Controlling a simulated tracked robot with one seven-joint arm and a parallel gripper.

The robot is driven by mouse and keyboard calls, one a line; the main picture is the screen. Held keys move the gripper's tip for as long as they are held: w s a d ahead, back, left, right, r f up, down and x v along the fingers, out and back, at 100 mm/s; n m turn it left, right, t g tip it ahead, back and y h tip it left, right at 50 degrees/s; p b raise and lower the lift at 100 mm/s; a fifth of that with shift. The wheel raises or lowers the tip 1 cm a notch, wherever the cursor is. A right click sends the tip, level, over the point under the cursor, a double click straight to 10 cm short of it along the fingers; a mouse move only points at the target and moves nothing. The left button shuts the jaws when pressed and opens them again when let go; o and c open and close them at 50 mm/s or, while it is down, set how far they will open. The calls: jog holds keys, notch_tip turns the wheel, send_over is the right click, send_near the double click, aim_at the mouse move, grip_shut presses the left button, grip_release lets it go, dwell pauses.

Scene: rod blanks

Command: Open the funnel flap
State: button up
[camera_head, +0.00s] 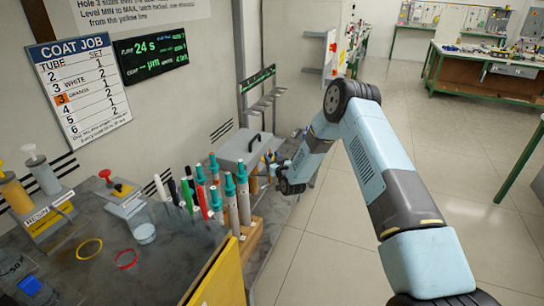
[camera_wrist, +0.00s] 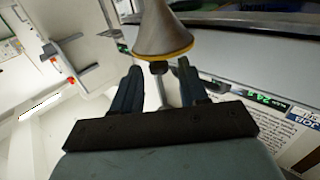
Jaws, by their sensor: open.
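My gripper (camera_wrist: 160,92) is open in the wrist view, with its two dark fingers apart. A grey cone with a yellow rim, which looks like the funnel (camera_wrist: 165,28), is just beyond the fingertips. A small dark knob (camera_wrist: 158,68) on a pale stem sits at the cone's rim, between the fingertips; I cannot tell whether it belongs to the flap. No finger visibly grips it. In the head view my gripper (camera_head: 271,160) is small, beside a grey box with a handle (camera_head: 243,150). The funnel cannot be made out there.
Several teal-topped tubes and coloured rods stand in a rack (camera_head: 248,240) close to my gripper. The dark bench (camera_head: 105,268) holds yellow and red rings and a resin dispenser (camera_head: 45,212). A coat job board (camera_head: 80,90) hangs behind. Open floor (camera_head: 330,235) lies right.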

jog(key=shift+x, duration=1.25)
grip_shut()
